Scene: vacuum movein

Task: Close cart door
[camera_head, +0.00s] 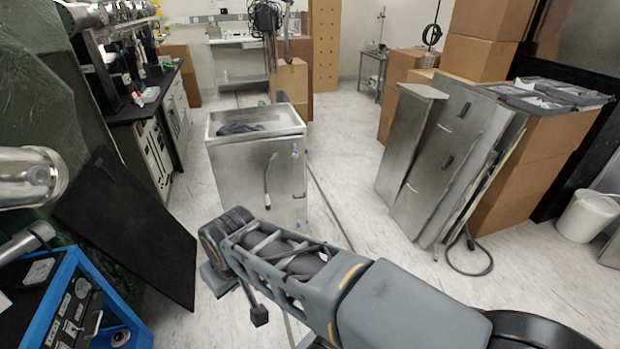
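The metal cart (232,185) stands on the floor in the centre, with an open-topped tray and a dark item in it. Its door (255,178) is on the side facing me, with a slim upright handle (267,180) and blue fittings near the right edge. The door looks roughly flush with the cart, but I cannot tell whether a gap remains. My arm crosses the front from the lower right. My gripper (236,298) is at its left end, nearer me than the cart and apparently apart from it. Its fingers are too unclear to judge, and I see nothing held.
Metal panels (445,155) lean against cardboard boxes (525,180) at right, with a dark hose on the floor. A black panel (135,235) and blue equipment (65,310) stand at left. A workbench (145,115) runs behind.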

